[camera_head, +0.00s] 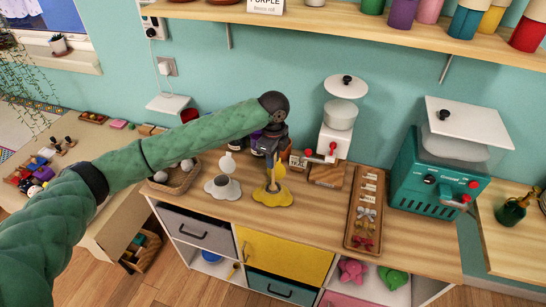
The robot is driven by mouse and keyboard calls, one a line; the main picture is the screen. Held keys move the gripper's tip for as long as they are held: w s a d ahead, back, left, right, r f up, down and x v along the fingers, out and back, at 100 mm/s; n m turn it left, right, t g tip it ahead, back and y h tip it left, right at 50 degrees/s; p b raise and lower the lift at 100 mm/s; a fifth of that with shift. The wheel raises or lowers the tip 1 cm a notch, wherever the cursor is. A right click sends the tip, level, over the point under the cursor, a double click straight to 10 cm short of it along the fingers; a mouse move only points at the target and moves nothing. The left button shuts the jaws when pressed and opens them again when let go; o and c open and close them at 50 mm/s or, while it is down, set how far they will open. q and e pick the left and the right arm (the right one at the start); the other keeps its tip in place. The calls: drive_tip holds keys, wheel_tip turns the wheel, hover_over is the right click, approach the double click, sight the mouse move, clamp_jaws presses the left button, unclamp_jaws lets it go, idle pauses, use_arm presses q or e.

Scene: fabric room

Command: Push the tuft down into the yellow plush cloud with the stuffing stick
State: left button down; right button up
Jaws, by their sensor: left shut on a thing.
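The yellow plush cloud (264,198) lies on the wooden worktop, left of the middle. My left gripper (272,157) is directly above it, pointing down. It is shut on a thin upright thing, likely the stuffing stick, mostly hidden by the gripper. A narrow greyish part and a yellow piece (281,170) show between the gripper and the cloud; I cannot tell whether they touch. The tuft cannot be made out. My right gripper is not in view.
A basket (178,180) is farther left. A wooden tray of bows (353,226) and a teal machine (430,180) stand to the right. A shelf (330,20) overhangs the back.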

use_arm(q)
drive_tip(key=shift+f, duration=0.7)
idle(0.4)
idle(0.6)
